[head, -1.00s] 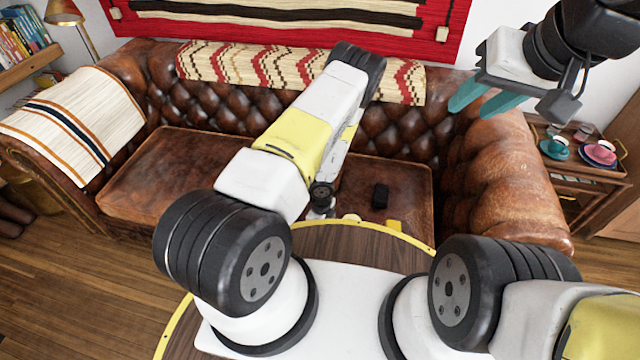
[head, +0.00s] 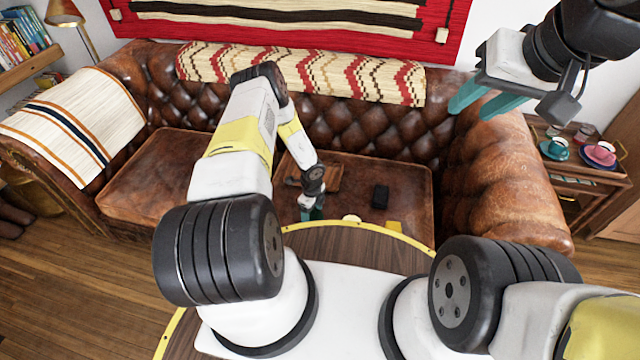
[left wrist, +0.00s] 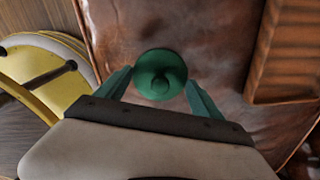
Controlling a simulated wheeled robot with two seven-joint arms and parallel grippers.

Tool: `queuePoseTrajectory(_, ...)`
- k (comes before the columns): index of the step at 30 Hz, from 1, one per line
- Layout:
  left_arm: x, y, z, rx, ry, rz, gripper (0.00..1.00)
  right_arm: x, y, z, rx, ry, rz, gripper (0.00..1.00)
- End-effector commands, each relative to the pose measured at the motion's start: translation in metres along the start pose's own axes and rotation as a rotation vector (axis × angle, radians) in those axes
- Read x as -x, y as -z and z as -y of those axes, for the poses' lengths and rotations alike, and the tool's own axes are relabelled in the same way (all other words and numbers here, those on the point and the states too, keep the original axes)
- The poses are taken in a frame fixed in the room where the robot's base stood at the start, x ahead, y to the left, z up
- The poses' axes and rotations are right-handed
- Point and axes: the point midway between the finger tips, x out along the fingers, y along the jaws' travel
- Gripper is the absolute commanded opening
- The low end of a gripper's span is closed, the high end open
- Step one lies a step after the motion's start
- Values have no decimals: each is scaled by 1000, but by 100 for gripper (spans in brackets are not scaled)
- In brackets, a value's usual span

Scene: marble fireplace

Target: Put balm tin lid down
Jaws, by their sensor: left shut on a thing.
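The balm tin lid (left wrist: 160,66) is a round green disc with a small knob on its top, seen in the left wrist view. My left gripper (left wrist: 160,80) is shut on it, with one teal finger on each side. In the head view my left gripper (head: 312,213) points down at the front of the sofa seat, and the lid cannot be made out there. I cannot tell whether the lid touches the leather below. My right gripper (head: 471,108) is held high at the upper right, with its teal fingers apart and nothing between them.
A brown wooden tray or box (head: 325,180) lies on the brown leather sofa (head: 150,190), close to my left gripper. It also shows in the left wrist view (left wrist: 290,55). A side table (head: 575,165) with cups stands at far right.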

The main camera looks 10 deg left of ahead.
Motion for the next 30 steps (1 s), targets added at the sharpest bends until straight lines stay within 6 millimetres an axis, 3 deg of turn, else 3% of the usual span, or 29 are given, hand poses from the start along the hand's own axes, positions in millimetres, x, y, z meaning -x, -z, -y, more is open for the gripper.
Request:
queuePoseTrajectory(3,-11,-1,1,0,3,1,38,0,0,0,0,0,0,36)
queuePoseTrajectory(14,-15,-1,1,0,3,1,38,0,0,0,0,0,0,36)
queuePoseTrajectory(15,-14,-1,1,0,3,1,84,0,0,0,0,0,0,36)
queuePoseTrajectory(17,-14,-1,1,0,3,1,96,0,0,0,0,0,0,36)
queuePoseTrajectory(30,-6,-1,2,0,4,2,99,0,0,0,0,0,0,36)
